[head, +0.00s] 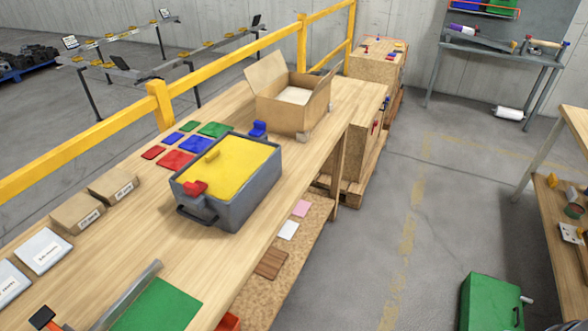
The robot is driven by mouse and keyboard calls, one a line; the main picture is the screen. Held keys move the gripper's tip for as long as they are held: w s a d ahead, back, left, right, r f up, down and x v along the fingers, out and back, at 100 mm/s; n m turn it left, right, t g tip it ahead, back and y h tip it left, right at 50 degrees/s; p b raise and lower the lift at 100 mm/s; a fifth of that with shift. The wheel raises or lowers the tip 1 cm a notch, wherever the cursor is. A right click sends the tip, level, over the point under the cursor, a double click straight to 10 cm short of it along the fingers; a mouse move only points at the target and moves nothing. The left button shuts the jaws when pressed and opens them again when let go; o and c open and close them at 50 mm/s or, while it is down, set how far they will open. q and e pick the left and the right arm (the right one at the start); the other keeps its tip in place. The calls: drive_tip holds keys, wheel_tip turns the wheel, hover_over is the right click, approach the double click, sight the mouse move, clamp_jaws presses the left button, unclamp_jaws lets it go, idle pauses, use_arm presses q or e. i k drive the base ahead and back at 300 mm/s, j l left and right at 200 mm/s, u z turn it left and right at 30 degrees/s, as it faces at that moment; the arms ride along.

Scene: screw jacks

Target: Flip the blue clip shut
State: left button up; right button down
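A grey box (237,208) with a yellow lid (233,172) stands on the long wooden workbench. The blue clip (258,129) is at the box's far edge and sticks up above the lid's rim; its lower part is hidden behind the box. A red clip (195,188) is at the near edge and lies lower, against the lid. A yellow handle (212,155) sits on the lid, and a dark handle (196,216) is on the box's near side. Neither of my grippers is in view.
Flat red, blue and green pieces (195,144) lie left of the box. An open cardboard carton (290,105) stands beyond it. Small cartons (77,213) and a green mat (157,306) are nearer. A yellow rail (115,123) runs behind the bench (120,240). The floor to the right is mostly clear.

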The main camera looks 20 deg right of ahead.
sight(259, 129)
drive_tip(key=z, duration=0.2)
drive_tip(key=l+u, duration=0.1)
drive_tip(key=u, duration=0.65)
drive_tip(key=i+l+u, duration=0.15)
drive_tip(key=l+u, duration=0.2)
drive_tip(key=i+l+u, duration=0.1)
drive_tip(key=l+u, duration=0.25)
drive_tip(key=l, duration=0.15)
drive_tip(key=l+u, duration=0.45)
drive_tip(key=l, duration=0.7)
drive_tip(key=l+u, duration=0.1)
drive_tip(key=l, duration=0.7)
drive_tip(key=k+l, duration=0.15)
drive_tip(key=l, duration=0.65)
drive_tip(key=l+u, duration=0.15)
drive_tip(key=l, duration=0.65)
drive_tip(key=k+l, duration=0.3)
drive_tip(key=k, duration=0.2)
drive_tip(key=k+l+z, duration=0.1)
drive_tip(key=z, duration=0.35)
drive_tip(key=k+l, duration=0.05)
drive_tip(key=k, duration=0.05)
